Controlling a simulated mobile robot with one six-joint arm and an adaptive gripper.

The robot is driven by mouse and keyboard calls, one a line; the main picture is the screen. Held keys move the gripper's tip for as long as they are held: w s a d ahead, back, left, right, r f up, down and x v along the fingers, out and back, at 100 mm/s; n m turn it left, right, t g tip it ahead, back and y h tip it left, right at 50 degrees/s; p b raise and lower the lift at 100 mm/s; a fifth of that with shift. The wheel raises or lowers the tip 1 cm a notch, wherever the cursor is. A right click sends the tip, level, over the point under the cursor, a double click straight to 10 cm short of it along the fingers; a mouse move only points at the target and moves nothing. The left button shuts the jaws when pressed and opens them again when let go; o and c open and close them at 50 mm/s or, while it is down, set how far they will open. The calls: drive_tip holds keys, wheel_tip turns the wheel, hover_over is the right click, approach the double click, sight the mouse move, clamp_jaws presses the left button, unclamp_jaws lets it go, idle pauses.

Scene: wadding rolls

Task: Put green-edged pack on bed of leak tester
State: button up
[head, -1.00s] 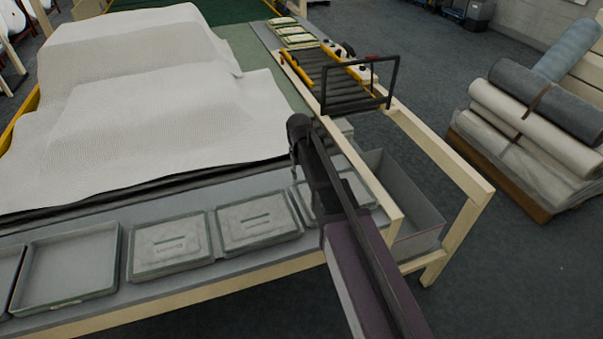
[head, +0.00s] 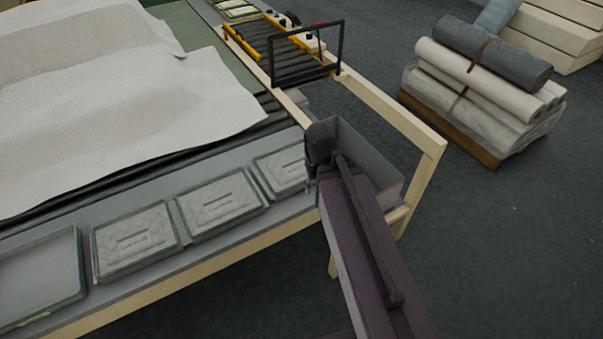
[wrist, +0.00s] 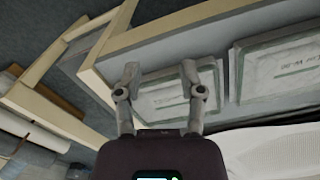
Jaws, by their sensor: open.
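Several grey packs with green edges lie in a row along the table's front: one at left (head: 133,240), a middle one (head: 220,203) and a right one (head: 282,170). My open, empty gripper (head: 313,168) is at the right pack's end, partly covering it. In the wrist view, my fingers (wrist: 160,72) are spread above a pack (wrist: 165,100), with another pack (wrist: 275,68) beside it. I cannot tell whether they touch it. The roller bed (head: 294,54), with yellow rails and a black frame, appears to be the leak tester; it stands behind my gripper.
An empty green-rimmed tray (head: 42,268) sits left of the packs. White wadding (head: 130,120) covers much of the table. A grey bin (head: 372,170) is right of my gripper, inside a wooden frame (head: 400,118).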

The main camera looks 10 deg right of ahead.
drive_tip(key=shift+c, duration=1.1)
drive_tip(key=shift+w+d, duration=0.1)
drive_tip(key=shift+w, duration=0.05)
drive_tip(key=w+d+n+t, duration=0.1)
drive_tip(key=w+d, duration=0.2)
drive_tip(key=w, duration=0.4)
drive_tip(key=w+d+n+t+y, duration=0.1)
drive_tip(key=w+d+t, duration=0.1)
drive_tip(key=w+d, duration=0.2)
drive_tip(key=w+d+n+t+b, duration=0.1)
drive_tip(key=w+d, duration=0.3)
drive_tip(key=w, duration=0.6)
drive_tip(key=shift+r+n, duration=0.1)
drive_tip(key=shift+n, duration=0.2)
drive_tip(key=b+x, duration=0.7)
drive_tip(key=shift+w+a+f, duration=0.1)
drive_tip(key=shift+w+f, duration=0.05)
drive_tip(key=shift+f, duration=0.05)
drive_tip(key=shift+w+a+f+b, duration=0.1)
drive_tip(key=shift+w+f+b, duration=0.1)
drive_tip(key=shift+f+b, duration=0.35)
